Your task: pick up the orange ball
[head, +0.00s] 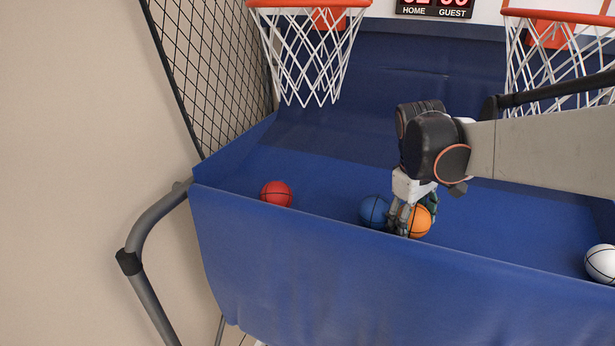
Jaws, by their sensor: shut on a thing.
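The orange ball (420,222) lies in the blue trough of a basketball arcade game, just behind its front wall. My gripper (411,219) reaches down into the trough from above and is shut on the orange ball. Its fingers cover part of the ball's left side and upper right. Whether the ball touches the trough floor cannot be told, as the front wall hides its underside. A blue ball (373,212) lies right beside the gripper on the left.
A red ball (276,194) lies farther left in the trough (300,255), and a white ball (601,263) at the right edge. Two hoops with nets (312,55) hang above. Black side netting (215,70) and a grey tube frame (150,225) stand at left.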

